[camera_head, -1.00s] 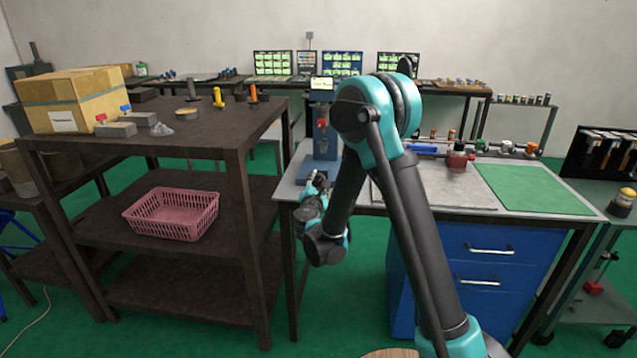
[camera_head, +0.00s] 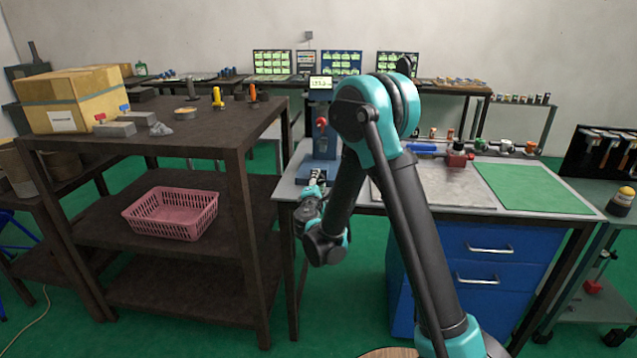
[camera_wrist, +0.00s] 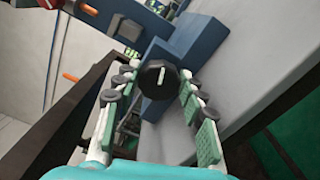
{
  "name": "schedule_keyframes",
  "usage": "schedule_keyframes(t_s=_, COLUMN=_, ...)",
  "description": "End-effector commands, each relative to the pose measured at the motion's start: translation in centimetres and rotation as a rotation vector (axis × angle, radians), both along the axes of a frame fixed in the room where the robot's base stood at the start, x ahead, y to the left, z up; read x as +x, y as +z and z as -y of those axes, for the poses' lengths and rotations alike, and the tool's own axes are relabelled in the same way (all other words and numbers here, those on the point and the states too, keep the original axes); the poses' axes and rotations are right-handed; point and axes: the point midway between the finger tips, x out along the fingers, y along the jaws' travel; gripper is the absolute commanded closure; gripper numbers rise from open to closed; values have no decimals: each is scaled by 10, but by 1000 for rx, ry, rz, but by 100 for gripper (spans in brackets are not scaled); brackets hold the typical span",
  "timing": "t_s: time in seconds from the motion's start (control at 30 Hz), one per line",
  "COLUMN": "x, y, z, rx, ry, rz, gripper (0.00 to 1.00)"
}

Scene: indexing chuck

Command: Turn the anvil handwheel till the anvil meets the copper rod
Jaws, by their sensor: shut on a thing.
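The black anvil handwheel (camera_wrist: 157,78), a round knob with a white mark, sits between the two fingers of my gripper (camera_wrist: 156,76) in the wrist view. My gripper is shut on it, with a finger on either side. In the head view my gripper (camera_head: 316,180) is at the foot of a blue upright device (camera_head: 323,142) with a red knob (camera_head: 321,123) and a small lit display (camera_head: 320,84). The handwheel is hidden there. I cannot make out the anvil face or the copper rod, so their gap cannot be told.
A dark shelf unit (camera_head: 200,138) with a pink basket (camera_head: 171,213) stands left of my arm.

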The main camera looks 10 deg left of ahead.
Motion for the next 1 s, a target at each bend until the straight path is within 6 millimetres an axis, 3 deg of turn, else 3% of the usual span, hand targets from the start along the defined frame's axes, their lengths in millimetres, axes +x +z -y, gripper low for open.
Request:
schedule_keyframes(t_s=0.27, x=-1, y=-1, z=1, rx=2, ry=-1, rz=-2, gripper=88)
schedule_keyframes(t_s=0.3, x=-1, y=-1, z=1, rx=1, ry=-1, rz=-2, gripper=57)
schedule_keyframes(t_s=0.47, x=-1, y=0, z=0, rx=1, ry=0, rz=-1, gripper=39)
schedule_keyframes(t_s=0.83, x=0, y=-1, z=0, rx=-6, ry=0, rz=-1, gripper=39)
schedule_keyframes(t_s=1.0, x=0, y=0, z=0, rx=-88, ry=-2, rz=-5, gripper=39)
